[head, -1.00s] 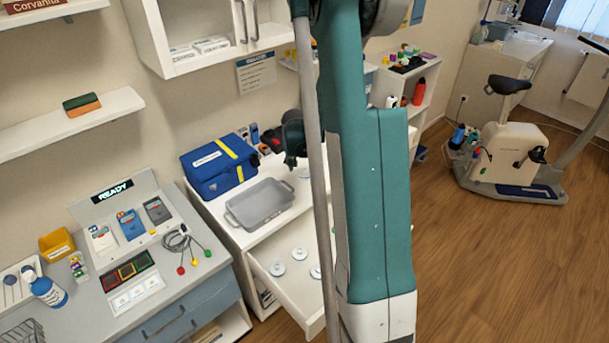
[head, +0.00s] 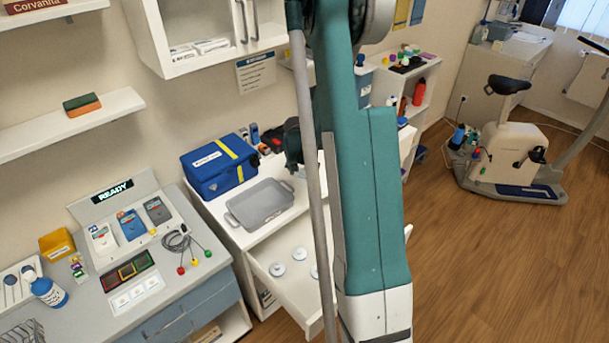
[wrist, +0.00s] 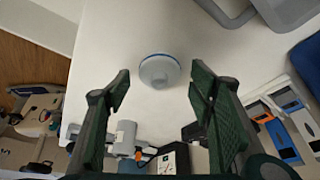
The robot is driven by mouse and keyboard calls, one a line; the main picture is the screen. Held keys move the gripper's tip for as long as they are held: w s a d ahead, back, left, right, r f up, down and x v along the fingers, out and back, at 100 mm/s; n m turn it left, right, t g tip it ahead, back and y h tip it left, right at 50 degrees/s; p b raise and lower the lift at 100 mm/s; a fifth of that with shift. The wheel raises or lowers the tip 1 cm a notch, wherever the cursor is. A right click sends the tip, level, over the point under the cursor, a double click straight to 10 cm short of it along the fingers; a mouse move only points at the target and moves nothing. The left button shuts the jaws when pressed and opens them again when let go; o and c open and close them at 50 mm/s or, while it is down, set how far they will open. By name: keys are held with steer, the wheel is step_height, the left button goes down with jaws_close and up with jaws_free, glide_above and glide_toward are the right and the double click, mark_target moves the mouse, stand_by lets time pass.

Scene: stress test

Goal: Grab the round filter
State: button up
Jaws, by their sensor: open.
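A round filter (wrist: 159,70), a pale grey disc with a blue rim and a raised centre, lies on the white countertop in the wrist view. My gripper (wrist: 160,84) is open and empty, with its dark green fingers to the left and right of the filter's near side. The filter sits just ahead of the gap between the fingertips, and no contact shows. In the head view my gripper (head: 293,150) is over the counter, partly hidden by my arm. The filter on the counter is not clear there.
An open drawer (head: 262,262) below holds several similar pale discs (head: 299,253). A grey tray (head: 260,203) and a blue bag (head: 215,170) stand left of my gripper in the head view. Several small devices (wrist: 282,130) lie on the counter's right in the wrist view.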

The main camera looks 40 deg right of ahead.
steer(key=shift+x, duration=0.85)
steer(key=c, duration=0.9)
